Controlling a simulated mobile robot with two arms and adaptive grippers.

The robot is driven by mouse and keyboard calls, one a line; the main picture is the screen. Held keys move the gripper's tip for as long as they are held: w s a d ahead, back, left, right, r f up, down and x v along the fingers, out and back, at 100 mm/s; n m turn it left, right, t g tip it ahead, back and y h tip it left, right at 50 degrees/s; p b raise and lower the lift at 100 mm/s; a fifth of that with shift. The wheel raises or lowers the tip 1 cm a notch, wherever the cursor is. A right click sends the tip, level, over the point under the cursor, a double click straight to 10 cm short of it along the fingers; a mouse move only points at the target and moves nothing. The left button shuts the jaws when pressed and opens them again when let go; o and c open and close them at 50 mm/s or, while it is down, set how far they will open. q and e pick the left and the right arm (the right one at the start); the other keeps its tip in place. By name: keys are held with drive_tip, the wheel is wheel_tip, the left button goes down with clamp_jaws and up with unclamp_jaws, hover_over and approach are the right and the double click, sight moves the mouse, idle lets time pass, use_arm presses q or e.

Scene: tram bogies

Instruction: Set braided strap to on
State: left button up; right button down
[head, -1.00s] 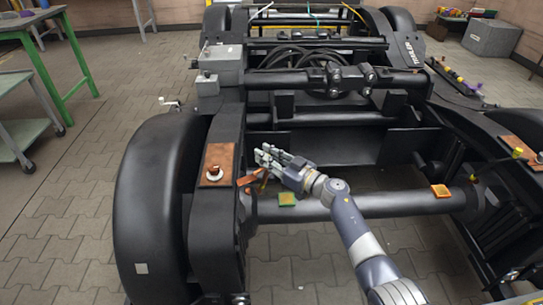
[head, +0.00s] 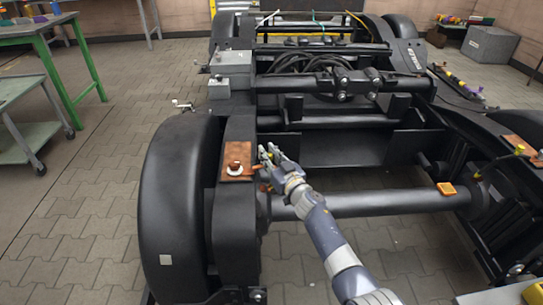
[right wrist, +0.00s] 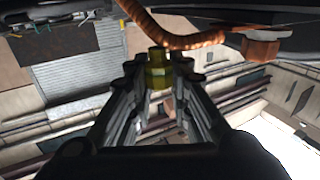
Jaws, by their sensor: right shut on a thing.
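The braided strap (right wrist: 190,40) is copper-coloured and curves across the top of the right wrist view to a copper block (right wrist: 262,48). In the head view only a short orange part (head: 264,187) shows beside my gripper. A copper plate (head: 238,172) with a pale bolt sits on the left frame beam. My right gripper (head: 268,157) is just right of this plate, shut on a small brass-yellow piece (right wrist: 158,72). The strap passes close to that piece; I cannot tell whether they are joined. My left gripper is out of view.
The black bogie frame (head: 236,240) and a large wheel cover (head: 180,200) are close on the left. A thick axle tube (head: 370,202) runs below my arm, with an orange pad (head: 446,189) on it. A green bench (head: 68,70) and a trolley (head: 38,140) stand at left.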

drive_tip(key=shift+a+f+h, duration=0.1)
drive_tip(key=shift+a+h, duration=0.2)
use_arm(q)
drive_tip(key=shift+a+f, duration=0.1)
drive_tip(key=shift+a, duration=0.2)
use_arm(e)
drive_tip(key=shift+m, duration=0.3)
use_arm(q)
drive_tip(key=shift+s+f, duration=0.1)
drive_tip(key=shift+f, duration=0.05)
use_arm(e)
drive_tip(key=shift+a, duration=0.1)
drive_tip(key=c, duration=1.4)
unclamp_jaws()
drive_tip(key=shift+c, duration=0.2)
